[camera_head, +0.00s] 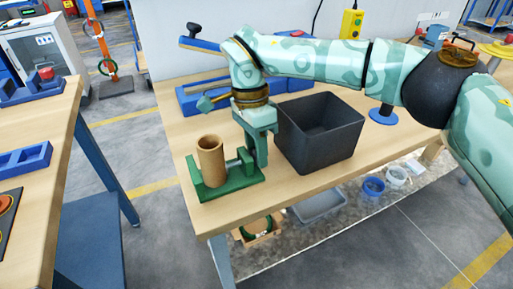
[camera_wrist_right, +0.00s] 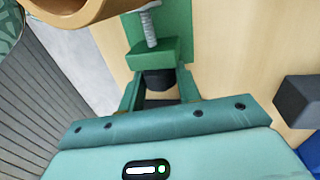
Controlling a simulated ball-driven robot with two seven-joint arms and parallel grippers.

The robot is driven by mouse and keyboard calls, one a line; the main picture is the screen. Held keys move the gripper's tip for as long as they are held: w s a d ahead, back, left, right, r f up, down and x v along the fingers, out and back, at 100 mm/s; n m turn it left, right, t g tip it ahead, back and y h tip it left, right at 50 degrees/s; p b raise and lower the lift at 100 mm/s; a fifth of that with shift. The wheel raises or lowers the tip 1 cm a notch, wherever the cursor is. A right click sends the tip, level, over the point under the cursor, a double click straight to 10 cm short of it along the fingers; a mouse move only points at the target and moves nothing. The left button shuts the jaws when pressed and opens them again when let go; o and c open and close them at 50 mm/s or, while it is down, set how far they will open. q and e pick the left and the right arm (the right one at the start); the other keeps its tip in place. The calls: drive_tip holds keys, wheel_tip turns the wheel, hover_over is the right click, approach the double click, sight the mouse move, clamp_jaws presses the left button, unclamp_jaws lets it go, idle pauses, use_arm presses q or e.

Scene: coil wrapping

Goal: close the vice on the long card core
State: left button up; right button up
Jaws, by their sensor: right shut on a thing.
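The green vice (camera_head: 232,186) sits near the front left edge of the wooden bench. The brown card core (camera_head: 210,162), a hollow tube, stands upright in it beside the left jaw. I cannot tell whether both jaws touch it. In the wrist view, the core's rim (camera_wrist_right: 75,10) shows at the top left, and the vice's screw (camera_wrist_right: 149,28) runs into a green block (camera_wrist_right: 153,54). My right gripper (camera_head: 258,160) points down at the vice's right end. It is shut on a dark part (camera_wrist_right: 158,79) of the vice behind that block. My left gripper is out of view.
A black open bin (camera_head: 320,135) stands close to the right of my right gripper. Blue fixtures (camera_head: 200,97) lie behind on the bench. A yellow box (camera_head: 351,23) is at the back wall. Another table (camera_head: 62,135) stands at the left across a gap.

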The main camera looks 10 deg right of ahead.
drive_tip(key=o, duration=0.9)
drive_tip(key=shift+c, duration=0.2)
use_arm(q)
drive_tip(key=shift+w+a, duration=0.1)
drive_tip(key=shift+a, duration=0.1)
use_arm(e)
drive_tip(key=shift+o, duration=0.5)
drive_tip(key=shift+r, duration=0.1)
use_arm(q)
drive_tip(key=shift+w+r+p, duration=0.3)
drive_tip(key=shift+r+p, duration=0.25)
drive_tip(key=shift+p, duration=0.1)
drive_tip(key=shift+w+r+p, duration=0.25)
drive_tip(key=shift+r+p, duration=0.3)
drive_tip(key=shift+p, duration=0.1)
use_arm(e)
drive_tip(key=v, duration=1.6)
drive_tip(key=shift+w, duration=0.1)
